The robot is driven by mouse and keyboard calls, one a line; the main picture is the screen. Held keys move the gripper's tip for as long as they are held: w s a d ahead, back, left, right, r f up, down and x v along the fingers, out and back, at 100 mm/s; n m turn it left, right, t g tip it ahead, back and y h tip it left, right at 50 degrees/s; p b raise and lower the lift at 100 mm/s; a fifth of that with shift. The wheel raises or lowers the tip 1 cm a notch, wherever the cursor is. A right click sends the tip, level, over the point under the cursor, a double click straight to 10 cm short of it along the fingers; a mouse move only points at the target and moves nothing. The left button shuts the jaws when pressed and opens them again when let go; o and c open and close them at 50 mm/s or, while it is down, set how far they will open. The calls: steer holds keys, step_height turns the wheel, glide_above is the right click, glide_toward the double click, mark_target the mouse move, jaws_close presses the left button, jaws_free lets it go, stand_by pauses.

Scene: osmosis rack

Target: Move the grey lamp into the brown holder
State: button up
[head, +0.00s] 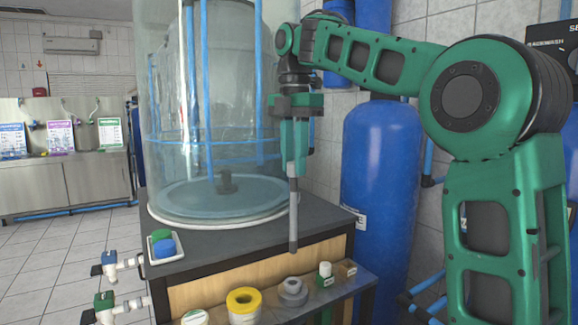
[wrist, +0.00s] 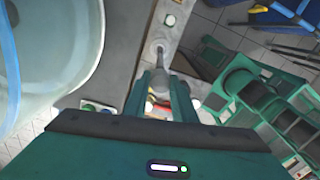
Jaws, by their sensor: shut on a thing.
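The grey lamp (head: 293,215) is a slim upright rod. My gripper (head: 294,172) is shut on its upper part, and the lamp hangs below the fingers. In the head view its lower end overlaps the front of the dark-topped cabinet, above the shelf. The wrist view shows the lamp (wrist: 162,64) between the fingers, pointing away from the camera. A small brown block (head: 346,269), which looks like the brown holder, stands at the right end of the front shelf, right of and lower than the lamp tip. I cannot make out its opening.
A large clear tank (head: 215,110) stands left of my gripper. A blue cylinder (head: 380,170) stands behind at the right.

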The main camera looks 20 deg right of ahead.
steer(key=shift+d, duration=0.1)
steer(key=w+d+f, duration=0.2)
steer(key=d+f, duration=0.2)
steer(key=d, duration=0.5)
steer(key=w+d+f, duration=0.1)
steer(key=d+f, duration=0.3)
steer(key=d, duration=0.5)
steer(key=shift+w+d+f, duration=0.15)
steer(key=shift+w+d, duration=0.05)
steer(key=shift+w, duration=0.2)
steer(key=shift+f, duration=0.1)
stand_by(0.5)
steer(key=shift+f, duration=2.05)
steer(key=shift+f, duration=0.1)
step_height(320, 180, down, 7)
